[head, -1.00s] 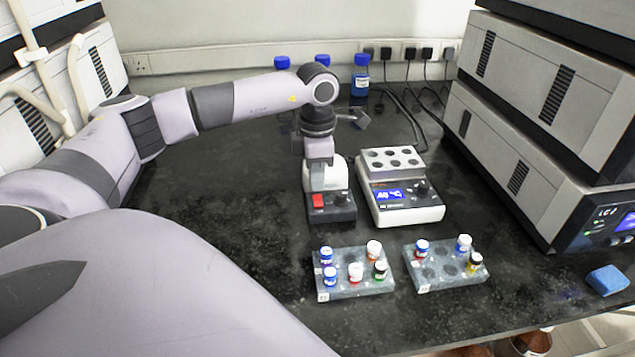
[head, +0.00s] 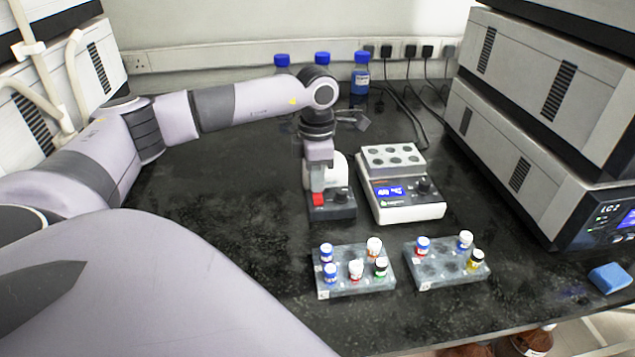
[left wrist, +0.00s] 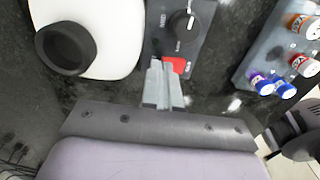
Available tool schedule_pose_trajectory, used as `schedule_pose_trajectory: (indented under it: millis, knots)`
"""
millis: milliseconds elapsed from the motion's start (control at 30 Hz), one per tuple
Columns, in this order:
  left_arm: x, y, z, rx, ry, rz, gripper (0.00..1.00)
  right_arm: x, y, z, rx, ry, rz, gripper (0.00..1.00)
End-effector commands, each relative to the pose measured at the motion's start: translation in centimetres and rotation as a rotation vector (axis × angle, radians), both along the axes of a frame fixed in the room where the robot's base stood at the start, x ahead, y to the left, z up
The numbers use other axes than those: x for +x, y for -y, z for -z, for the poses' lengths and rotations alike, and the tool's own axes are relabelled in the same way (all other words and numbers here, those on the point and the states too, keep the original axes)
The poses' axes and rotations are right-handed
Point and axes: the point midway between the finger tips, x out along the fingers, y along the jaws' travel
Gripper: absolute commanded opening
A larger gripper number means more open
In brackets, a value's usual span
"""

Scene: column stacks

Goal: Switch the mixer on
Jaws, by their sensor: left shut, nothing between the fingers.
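The mixer (head: 340,205) is a small unit with a dark front panel, a white upper body, a red switch (head: 319,199) and a black knob. In the left wrist view its panel (left wrist: 188,45) shows the knob (left wrist: 181,24) and the red switch (left wrist: 177,66). My left gripper (head: 318,188) is shut and empty, pointing down over the switch. In the left wrist view its fingertips (left wrist: 166,66) overlap the left part of the switch; whether they touch it I cannot tell. My right gripper is not in view.
A heater block with a lit display (head: 400,205) stands right of the mixer. Two vial racks (head: 340,291) (head: 448,281) with capped vials stand in front. Blue-capped bottles (head: 360,80) stand behind. Stacked instruments (head: 540,150) are at the right, with a blue sponge (head: 609,279) nearby.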

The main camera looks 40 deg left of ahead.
Motion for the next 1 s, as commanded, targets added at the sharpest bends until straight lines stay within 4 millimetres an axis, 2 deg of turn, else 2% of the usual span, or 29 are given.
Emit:
schedule_pose_trajectory:
  millis: [600, 1000]
  knots:
    - [0.0, 0.0, 0.8, -0.001, -0.002, 0.001, 0.00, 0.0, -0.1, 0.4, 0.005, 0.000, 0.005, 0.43]
    - [0.0, 0.0, -2.1, 0.000, -0.001, 0.001, 0.00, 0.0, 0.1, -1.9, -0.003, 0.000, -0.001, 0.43]
